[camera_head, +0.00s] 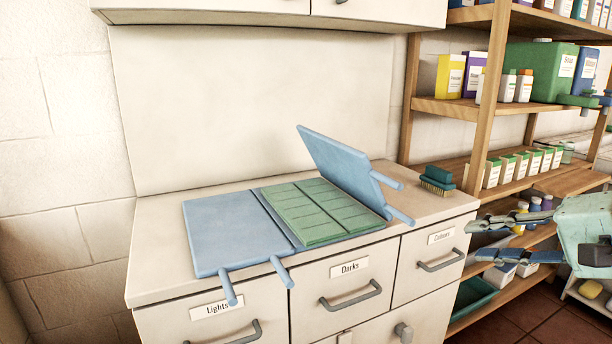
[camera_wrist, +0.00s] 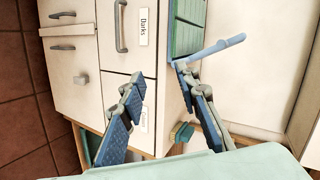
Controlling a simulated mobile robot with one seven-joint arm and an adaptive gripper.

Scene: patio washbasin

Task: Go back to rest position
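My gripper (camera_head: 478,238) is at the right of the head view, in front of the shelves and right of the counter. Its two fingers are apart with nothing between them. In the wrist view my gripper (camera_wrist: 156,76) also shows spread, empty fingers, with the drawer fronts and counter beyond. No other object is named by the task. On the counter lies a blue folding board (camera_head: 228,232) with its left panel flat. A green ribbed piece (camera_head: 318,212) lies on its middle, and its right panel (camera_head: 342,168) is tilted up.
The white counter (camera_head: 160,240) has drawers labelled Lights, Darks (camera_head: 350,267) and Colours. A teal brush (camera_head: 437,178) sits at its right end. Wooden shelves (camera_head: 485,110) with bottles and boxes stand close behind my gripper. A wall cabinet (camera_head: 270,12) hangs above the counter.

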